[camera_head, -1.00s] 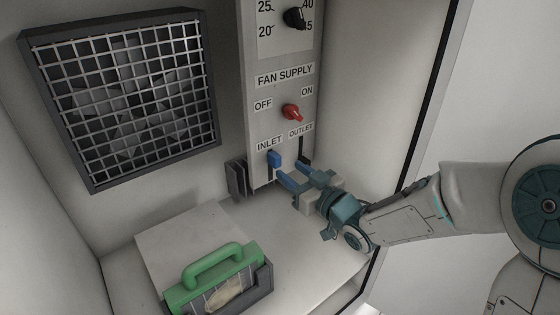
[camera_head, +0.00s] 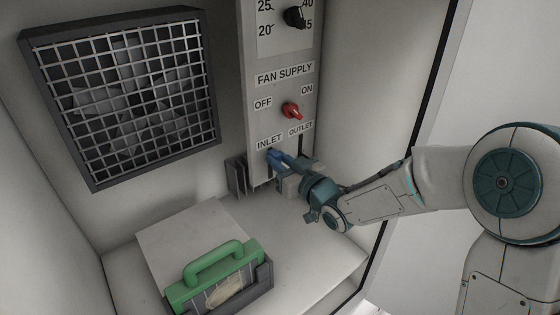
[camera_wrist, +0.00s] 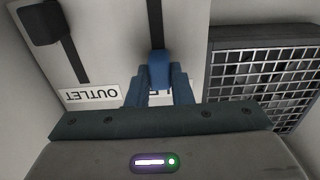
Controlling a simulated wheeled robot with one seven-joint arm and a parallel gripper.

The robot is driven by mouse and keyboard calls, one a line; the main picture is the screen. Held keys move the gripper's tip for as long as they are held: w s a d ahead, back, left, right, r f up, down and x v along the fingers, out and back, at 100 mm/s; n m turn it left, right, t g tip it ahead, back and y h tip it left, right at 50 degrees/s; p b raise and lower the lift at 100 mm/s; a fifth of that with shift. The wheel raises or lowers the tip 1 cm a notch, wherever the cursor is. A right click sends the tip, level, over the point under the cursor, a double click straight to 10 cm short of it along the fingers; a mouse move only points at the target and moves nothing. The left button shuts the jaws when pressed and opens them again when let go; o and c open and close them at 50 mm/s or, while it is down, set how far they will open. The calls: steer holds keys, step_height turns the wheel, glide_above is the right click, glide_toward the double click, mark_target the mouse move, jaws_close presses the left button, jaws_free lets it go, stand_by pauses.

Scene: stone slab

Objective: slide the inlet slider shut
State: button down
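In the wrist view, which shows the panel upside down, the knob sits between my gripper's two blue fingers (camera_wrist: 160,82). The fingers lie close along both sides of it and look closed on it; any small gap is too fine to see. In the head view my gripper (camera_head: 282,159) reaches the panel from the lower right and mostly hides the knob.
The outlet slider's dark knob (camera_wrist: 43,21) is beside the inlet slot. A red fan switch (camera_head: 291,110) and a black dial (camera_head: 294,17) are higher on the panel. A caged fan (camera_head: 125,95) is at left.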

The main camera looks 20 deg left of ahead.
mark_target(271, 173)
steer(key=shift+f+b, duration=3.3)
steer(key=shift+b, duration=0.35)
steer(key=c, duration=1.3)
jaws_free()
steer(key=shift+s+d, duration=0.1)
steer(key=shift+d, duration=0.1)
steer(key=v, duration=1.3)
steer(key=shift+s+d, duration=0.1)
steer(key=shift+s, duration=0.1)
